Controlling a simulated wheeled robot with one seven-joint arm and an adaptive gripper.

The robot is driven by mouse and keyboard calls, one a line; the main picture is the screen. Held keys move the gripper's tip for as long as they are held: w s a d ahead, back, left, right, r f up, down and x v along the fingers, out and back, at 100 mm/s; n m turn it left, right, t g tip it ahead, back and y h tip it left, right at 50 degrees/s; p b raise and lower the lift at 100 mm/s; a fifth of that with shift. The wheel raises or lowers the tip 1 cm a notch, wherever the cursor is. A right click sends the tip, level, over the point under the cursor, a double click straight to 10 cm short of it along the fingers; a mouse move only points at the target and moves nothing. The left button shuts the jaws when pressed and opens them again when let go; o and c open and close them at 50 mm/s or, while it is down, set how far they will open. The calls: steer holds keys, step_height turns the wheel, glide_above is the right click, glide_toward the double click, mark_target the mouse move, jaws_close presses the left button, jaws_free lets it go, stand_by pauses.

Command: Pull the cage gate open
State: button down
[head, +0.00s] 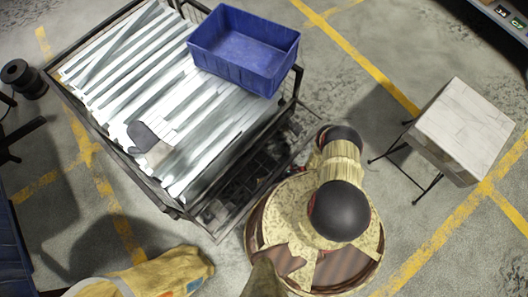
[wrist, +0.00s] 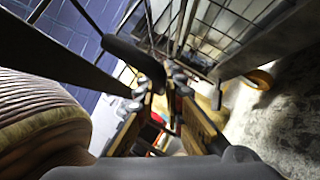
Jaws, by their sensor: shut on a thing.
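The cage (head: 62,95) is a dark metal frame heaped with long galvanized brackets (head: 150,70). Its side nearest my arm has dark wire mesh (head: 250,178), partly hidden by my arm. In the wrist view, the wire mesh of the gate (wrist: 235,28) fills the upper middle and right. A dark, rounded handle (wrist: 130,54) runs down to my gripper (wrist: 163,84). My gripper is shut on the handle, and its fingers cover the end. In the head view my gripper is hidden behind my arm.
A blue bin (head: 235,68) sits on the brackets at the cage's right end. A grey glove (head: 145,137) lies on them. A white-topped stand (head: 465,120) is on the right.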

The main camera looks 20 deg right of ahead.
mark_target(280, 172)
stand_by(0.3)
steer(key=c, duration=1.9)
jaws_free()
step_height(280, 172, up, 8)
steer(key=shift+r, duration=1.05)
steer(key=shift+w+f+v, duration=0.2)
steer(key=shift+v, duration=1.3)
steer(key=shift+w+f+v, duration=0.2)
steer(key=shift+v, duration=1.3)
steer(key=shift+w+f+v, duration=0.2)
steer(key=shift+f+v, duration=0.05)
steer(key=shift+v, duration=1.25)
